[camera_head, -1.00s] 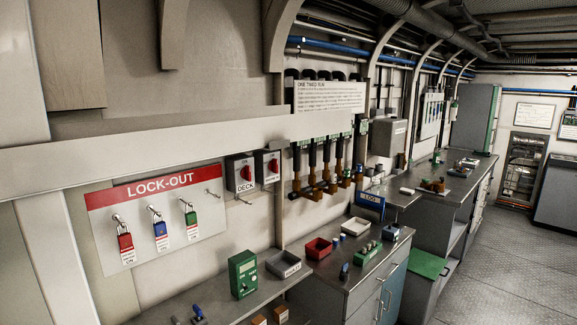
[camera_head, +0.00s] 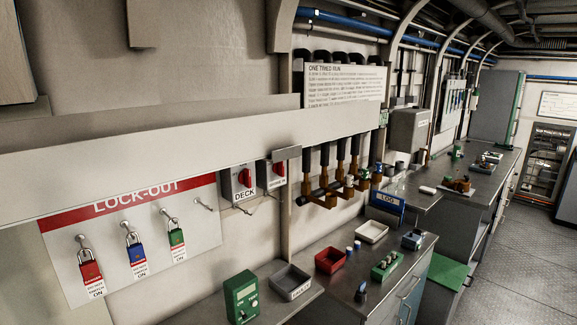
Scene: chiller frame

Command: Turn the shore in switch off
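Two grey rotary switch boxes with red handles are on the wall just below a pale ledge. The left box (camera_head: 238,182) is labelled DECK. The right box (camera_head: 265,176) has a label too small to read, so I cannot confirm it is the shore in switch. Its red handle (camera_head: 279,171) looks roughly upright. A small grey plate (camera_head: 287,153) overlaps the upper right of this box; I cannot tell what it belongs to. My gripper does not show clearly anywhere.
The pale ledge (camera_head: 150,178) juts out above the switches and covers the top of the lock-out board (camera_head: 205,228). Valves with brown fittings (camera_head: 320,200) stand right of the switches. Below, the bench holds a green meter (camera_head: 241,297), a grey tray (camera_head: 290,282) and a red bin (camera_head: 330,260).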

